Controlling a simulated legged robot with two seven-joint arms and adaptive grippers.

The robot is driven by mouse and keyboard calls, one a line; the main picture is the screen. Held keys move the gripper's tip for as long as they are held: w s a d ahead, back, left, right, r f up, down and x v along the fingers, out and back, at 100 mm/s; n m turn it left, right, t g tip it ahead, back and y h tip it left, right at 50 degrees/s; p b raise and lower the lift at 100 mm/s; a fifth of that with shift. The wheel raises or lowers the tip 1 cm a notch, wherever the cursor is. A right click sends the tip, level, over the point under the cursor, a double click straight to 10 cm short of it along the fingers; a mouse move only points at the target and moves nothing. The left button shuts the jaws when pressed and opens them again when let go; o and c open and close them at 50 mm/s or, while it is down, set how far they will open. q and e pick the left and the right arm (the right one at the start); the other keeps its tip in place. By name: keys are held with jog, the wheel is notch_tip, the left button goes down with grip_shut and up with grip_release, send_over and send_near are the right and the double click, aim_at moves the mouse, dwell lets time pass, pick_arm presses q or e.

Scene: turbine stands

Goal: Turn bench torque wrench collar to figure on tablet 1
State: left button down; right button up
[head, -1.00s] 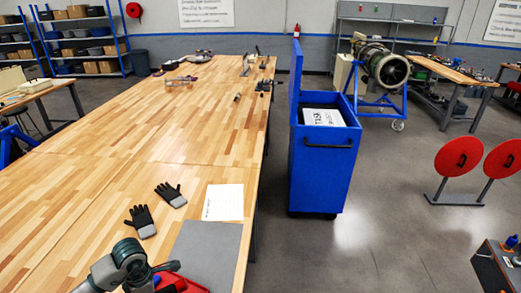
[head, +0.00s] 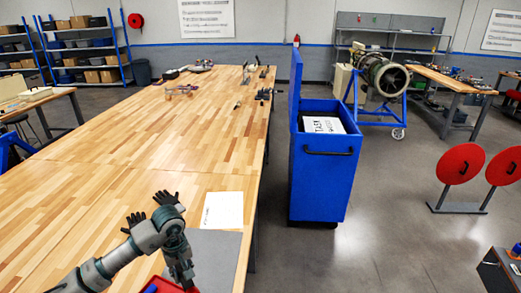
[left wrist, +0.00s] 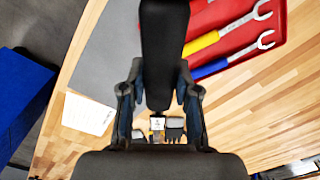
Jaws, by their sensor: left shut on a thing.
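I cannot read a collar figure. My right gripper is not in view. I cannot make out tablet 1 for certain.
The red tray (left wrist: 282,38) holds wrenches with yellow (left wrist: 202,42) and blue (left wrist: 210,70) handles, beside a grey mat (head: 222,250). A blue cart (head: 322,185) stands right of the bench.

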pick_arm(q)
jog(key=w+d+r+m, duration=0.1)
jog(key=m, duration=0.1)
jog(key=w+d+r+m, duration=0.1)
jog(key=m, duration=0.1)
jog(key=w+d+r+m+b, duration=0.1)
jog(key=m, duration=0.1)
jog(key=shift+r+m, duration=0.3)
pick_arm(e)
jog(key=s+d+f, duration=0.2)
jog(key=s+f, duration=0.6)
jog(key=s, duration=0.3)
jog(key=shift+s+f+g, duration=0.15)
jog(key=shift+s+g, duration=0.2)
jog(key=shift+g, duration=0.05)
pick_arm(q)
jog(key=shift+s, duration=0.1)
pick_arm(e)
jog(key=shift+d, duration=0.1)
